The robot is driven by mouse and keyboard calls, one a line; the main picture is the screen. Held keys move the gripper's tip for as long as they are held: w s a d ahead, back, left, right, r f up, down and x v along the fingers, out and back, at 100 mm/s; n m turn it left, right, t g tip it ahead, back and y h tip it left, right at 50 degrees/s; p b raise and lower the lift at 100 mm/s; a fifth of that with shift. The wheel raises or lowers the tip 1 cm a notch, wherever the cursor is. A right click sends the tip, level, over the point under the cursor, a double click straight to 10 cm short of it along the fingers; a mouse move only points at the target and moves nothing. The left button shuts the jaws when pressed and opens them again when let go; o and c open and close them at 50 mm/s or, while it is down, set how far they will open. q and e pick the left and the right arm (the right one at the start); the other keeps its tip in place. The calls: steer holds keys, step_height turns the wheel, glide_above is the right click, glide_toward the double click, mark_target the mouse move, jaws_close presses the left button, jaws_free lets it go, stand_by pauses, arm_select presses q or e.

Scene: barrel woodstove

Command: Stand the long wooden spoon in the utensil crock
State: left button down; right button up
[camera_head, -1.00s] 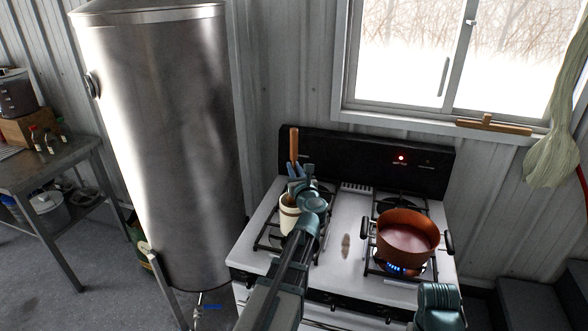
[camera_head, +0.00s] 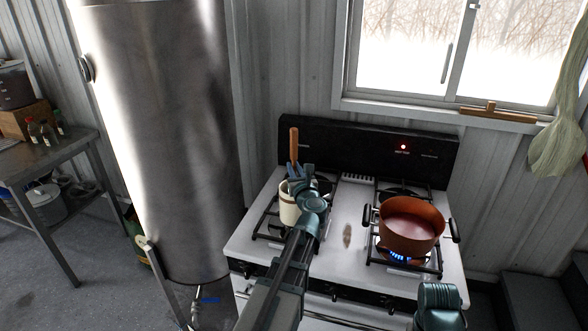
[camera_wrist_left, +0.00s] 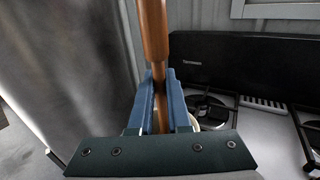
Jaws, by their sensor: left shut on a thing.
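My left gripper (camera_head: 297,172) is shut on the long wooden spoon (camera_head: 293,145) and holds it close to upright. The spoon's brown handle rises above the fingers. The cream utensil crock (camera_head: 289,208) stands on the left of the stove, just below the gripper and partly behind my left arm. The spoon's lower end is hidden, so I cannot tell whether it is inside the crock. In the left wrist view the spoon (camera_wrist_left: 153,32) passes between the blue fingers, and a pale bit of the crock shows behind them.
A copper-coloured pot (camera_head: 410,226) stands over a lit blue flame on the stove's right. The black backsplash (camera_head: 365,150) rises behind the crock. A large metal tank (camera_head: 165,140) stands to the left. The white stovetop's middle (camera_head: 346,205) is clear apart from a brown spot.

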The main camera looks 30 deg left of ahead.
arm_select(q)
steer(key=c, duration=0.8)
jaws_free()
steer(key=v, duration=1.2)
steer(key=shift+w+d, duration=0.1)
